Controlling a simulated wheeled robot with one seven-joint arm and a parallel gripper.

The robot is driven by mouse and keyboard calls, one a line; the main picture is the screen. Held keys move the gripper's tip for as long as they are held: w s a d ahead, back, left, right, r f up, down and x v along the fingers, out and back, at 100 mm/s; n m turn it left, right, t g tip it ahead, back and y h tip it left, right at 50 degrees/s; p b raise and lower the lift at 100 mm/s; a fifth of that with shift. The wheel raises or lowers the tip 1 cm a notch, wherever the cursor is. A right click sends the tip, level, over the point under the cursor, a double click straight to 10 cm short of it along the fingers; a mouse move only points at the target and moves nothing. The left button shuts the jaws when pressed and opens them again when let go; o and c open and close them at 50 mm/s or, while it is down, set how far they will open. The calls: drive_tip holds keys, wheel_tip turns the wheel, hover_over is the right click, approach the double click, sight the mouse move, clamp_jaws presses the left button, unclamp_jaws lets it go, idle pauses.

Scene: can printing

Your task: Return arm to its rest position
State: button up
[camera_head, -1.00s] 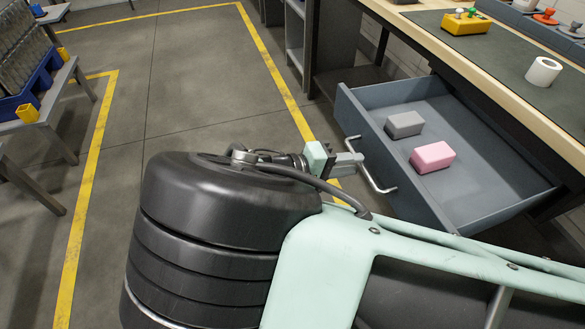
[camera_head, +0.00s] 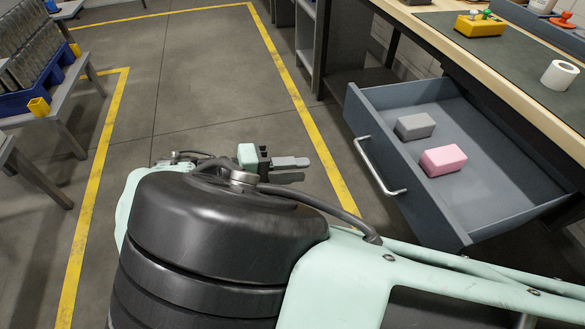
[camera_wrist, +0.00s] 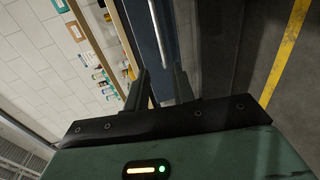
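My gripper (camera_head: 296,163) is in the middle of the head view, over the floor and to the left of the open drawer (camera_head: 402,209). It is clear of the drawer's handle (camera_head: 378,168). In the wrist view my gripper (camera_wrist: 161,84) shows its two dark fingers apart with nothing between them. The drawer front shows just beyond the fingers in that view. My arm bends across the bottom of the head view and hides some of the floor.
The drawer holds a grey block (camera_head: 415,126) and a pink block (camera_head: 443,160). Above it, the workbench (camera_head: 480,72) carries a yellow box (camera_head: 480,26) and a white roll (camera_head: 559,75). A bench with a blue rack (camera_head: 30,92) stands at left. The floor between is clear.

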idle(0.3)
drive_tip(key=s+d+r+n+g+y, duration=0.1)
drive_tip(key=s+d+r+g+y, duration=0.1)
drive_tip(key=d+g+y, duration=0.6)
drive_tip(key=s+d+r+n+t+y, duration=0.1)
drive_tip(key=s+d+r+y, duration=0.35)
drive_tip(key=s, duration=0.25)
drive_tip(key=s+d+r+n+t+y, duration=0.2)
drive_tip(key=s+d+r+y, duration=0.1)
drive_tip(key=s+d+r, duration=0.3)
wheel_tip(320, 180, up, 12)
drive_tip(key=a+p, duration=0.1)
drive_tip(key=p, duration=1.1)
drive_tip(key=shift+s+f, duration=0.2)
drive_tip(key=shift+s, duration=0.05)
